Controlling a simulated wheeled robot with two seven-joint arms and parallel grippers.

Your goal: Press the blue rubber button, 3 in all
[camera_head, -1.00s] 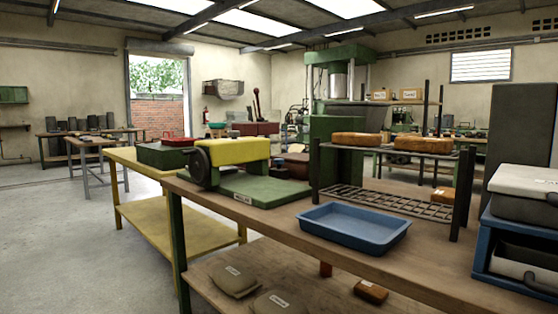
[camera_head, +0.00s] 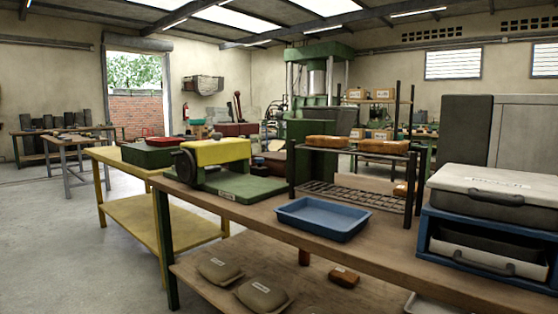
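I cannot make out a blue rubber button anywhere in the head view. A green and yellow machine (camera_head: 219,152) with a dark handwheel at its left stands on the wooden workbench (camera_head: 385,244). A large green press (camera_head: 321,100) stands further back, partly hidden behind the rack and bench items. Neither of my grippers is in view.
A blue tray (camera_head: 322,218) lies on the bench before a dark wire rack (camera_head: 352,190) with brown blocks. Grey cases sit in a blue frame (camera_head: 425,238) at right. A yellow table (camera_head: 112,153) stands left. Open concrete floor (camera_head: 50,240) is at left.

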